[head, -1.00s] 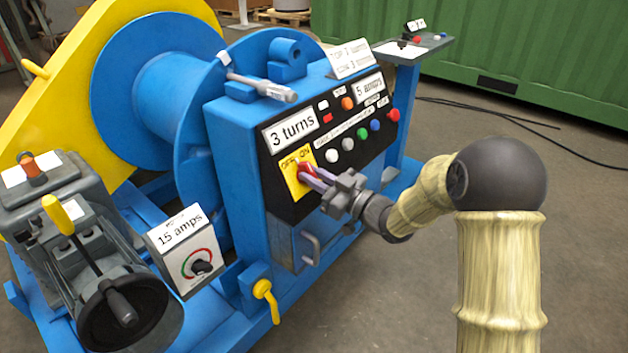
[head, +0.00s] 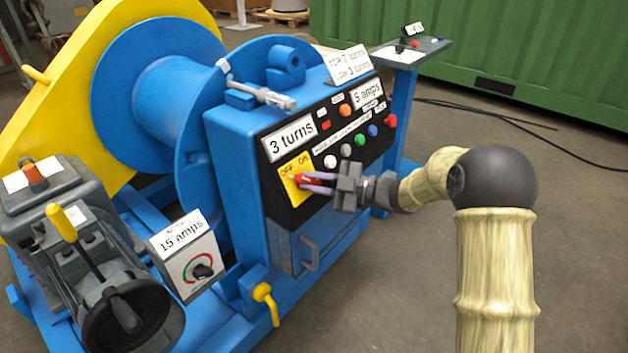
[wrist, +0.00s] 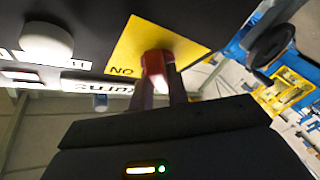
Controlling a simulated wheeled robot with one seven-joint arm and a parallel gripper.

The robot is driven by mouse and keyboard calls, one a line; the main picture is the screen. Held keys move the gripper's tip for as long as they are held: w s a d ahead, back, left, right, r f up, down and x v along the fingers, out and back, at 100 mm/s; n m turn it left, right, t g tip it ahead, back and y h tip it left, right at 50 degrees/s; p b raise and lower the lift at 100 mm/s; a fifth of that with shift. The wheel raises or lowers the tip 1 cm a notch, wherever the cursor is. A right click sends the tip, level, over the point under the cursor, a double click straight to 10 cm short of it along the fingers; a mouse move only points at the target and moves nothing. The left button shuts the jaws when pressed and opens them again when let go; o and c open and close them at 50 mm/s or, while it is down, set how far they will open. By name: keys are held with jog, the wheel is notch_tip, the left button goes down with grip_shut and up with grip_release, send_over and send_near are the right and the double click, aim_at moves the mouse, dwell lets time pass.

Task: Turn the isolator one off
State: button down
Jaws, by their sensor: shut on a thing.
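The isolator is a red handle (head: 306,181) on a yellow plate (head: 286,186) marked OFF and ON, on the black control panel. In the head view the handle lies nearly level, partly covered by my fingers. My gripper (head: 316,183) reaches in from the right and is shut on the handle. In the wrist view the red handle (wrist: 157,68) sits between my two fingertips, against the yellow plate (wrist: 138,45). The ON mark shows upside down there; the OFF mark is not seen in that view.
White, green, blue and red buttons (head: 389,120) lie close above and right of my gripper. A metal handle (head: 309,253) sticks out below. A grey lever unit (head: 62,247) and a 15 amps dial box (head: 185,250) stand left. Open floor lies right.

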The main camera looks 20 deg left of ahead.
jog(key=shift+f, duration=0.1)
jog(key=c, duration=1.4)
grip_release()
jog(key=shift+o, duration=0.2)
jog(key=shift+d, duration=0.1)
jog(key=d+p, duration=0.4)
jog(key=d, duration=1.3)
jog(key=shift+w+d+p, duration=0.15)
jog(key=shift+w+p, duration=0.15)
jog(key=shift+w, duration=0.05)
